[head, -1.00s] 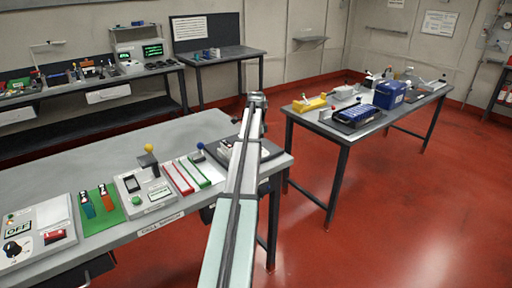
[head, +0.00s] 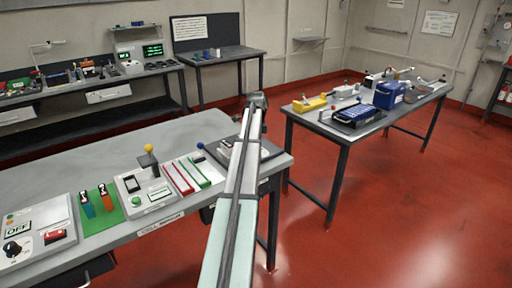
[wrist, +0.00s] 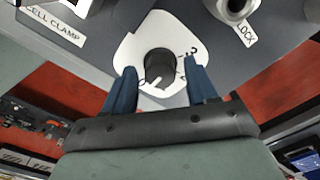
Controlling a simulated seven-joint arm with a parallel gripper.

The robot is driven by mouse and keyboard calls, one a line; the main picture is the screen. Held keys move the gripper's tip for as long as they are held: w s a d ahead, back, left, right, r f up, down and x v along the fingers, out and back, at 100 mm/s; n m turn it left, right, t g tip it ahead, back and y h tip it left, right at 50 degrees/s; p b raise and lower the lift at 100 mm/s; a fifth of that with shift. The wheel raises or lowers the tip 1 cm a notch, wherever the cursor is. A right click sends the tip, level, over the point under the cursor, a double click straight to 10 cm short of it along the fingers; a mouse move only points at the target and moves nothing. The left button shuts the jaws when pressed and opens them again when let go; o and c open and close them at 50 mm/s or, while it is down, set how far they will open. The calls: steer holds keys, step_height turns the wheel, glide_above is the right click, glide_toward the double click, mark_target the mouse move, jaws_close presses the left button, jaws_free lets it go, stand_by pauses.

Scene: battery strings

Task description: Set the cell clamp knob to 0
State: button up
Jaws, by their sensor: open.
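The cell clamp knob (wrist: 160,66) is a dark round knob on a white dial plate (wrist: 132,48) with printed marks, in the wrist view. A white pointer line on the knob points toward the lower left of the picture. A digit and tick marks show to the knob's right, partly hidden and hard to read. The CELL CLAMP label (wrist: 55,27) is at the upper left. My gripper (wrist: 159,66) is open, with one blue finger on each side of the knob; I cannot tell whether they touch it. In the head view my arm hides the gripper and knob.
A round fitting (wrist: 234,8) with a LOCK label (wrist: 246,33) lies right of the dial. In the head view, the near bench (head: 50,170) carries a lever panel (head: 136,188) and red and green strips. A second table (head: 338,135) stands to the right.

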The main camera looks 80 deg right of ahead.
steer(key=shift+r, duration=0.1)
steer(key=shift+r, duration=1.65)
